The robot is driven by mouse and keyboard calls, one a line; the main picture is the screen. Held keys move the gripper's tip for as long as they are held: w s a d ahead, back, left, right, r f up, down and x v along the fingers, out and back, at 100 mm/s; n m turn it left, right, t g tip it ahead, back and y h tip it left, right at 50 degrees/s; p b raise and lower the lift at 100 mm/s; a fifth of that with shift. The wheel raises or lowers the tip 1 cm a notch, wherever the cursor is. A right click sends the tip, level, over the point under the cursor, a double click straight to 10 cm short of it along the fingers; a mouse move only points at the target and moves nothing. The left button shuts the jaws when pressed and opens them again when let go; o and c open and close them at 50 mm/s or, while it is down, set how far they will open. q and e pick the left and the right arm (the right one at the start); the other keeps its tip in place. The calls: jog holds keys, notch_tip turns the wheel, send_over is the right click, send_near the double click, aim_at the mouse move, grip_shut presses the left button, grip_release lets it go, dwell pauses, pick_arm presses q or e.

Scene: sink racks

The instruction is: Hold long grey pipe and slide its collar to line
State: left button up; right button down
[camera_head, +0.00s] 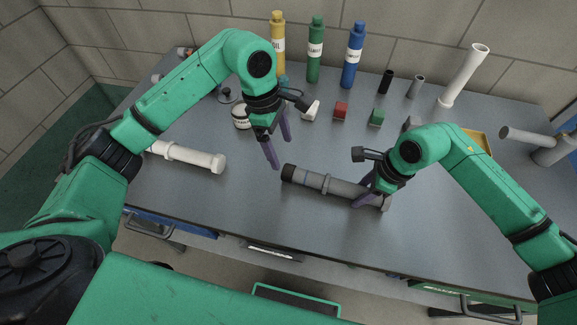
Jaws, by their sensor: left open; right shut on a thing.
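The long grey pipe (344,189) lies near the front middle of the bench, running from left to lower right. Its left end carries a dark collar (288,172). A thin blue line (305,177) rings the pipe a little right of that dark end. A raised grey ring (325,184) sits further right along it. My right gripper (372,192) is shut on the pipe near its right part and hides some of it. My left gripper (281,153) is open and empty, above and left of the pipe's dark end, apart from it.
A white pipe (188,156) lies at the left, and another white pipe (463,77) stands tilted at the back right. Yellow, green and blue bottles (315,52) stand along the wall. Red (341,111) and green blocks (376,117) sit behind the grey pipe.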

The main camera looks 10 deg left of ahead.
aim_at(298, 171)
pick_arm(q)
jog(key=x, duration=1)
jog(key=shift+a, duration=0.1)
jog(key=c, duration=1.2)
jog(key=shift+s+d, duration=0.15)
jog(key=shift+d, duration=1.35)
jog(key=o, duration=1.2)
jog(key=shift+a, duration=0.1)
jog(key=shift+d+v, duration=0.25)
jog(key=shift+v, duration=0.9)
jog(key=shift+d+v, duration=0.25)
jog(key=shift+v, duration=0.9)
jog(key=shift+d+v, duration=0.2)
jog(key=shift+v, duration=0.95)
jog(key=shift+r, duration=0.1)
pick_arm(e)
jog(key=shift+c, duration=1.3)
grip_release()
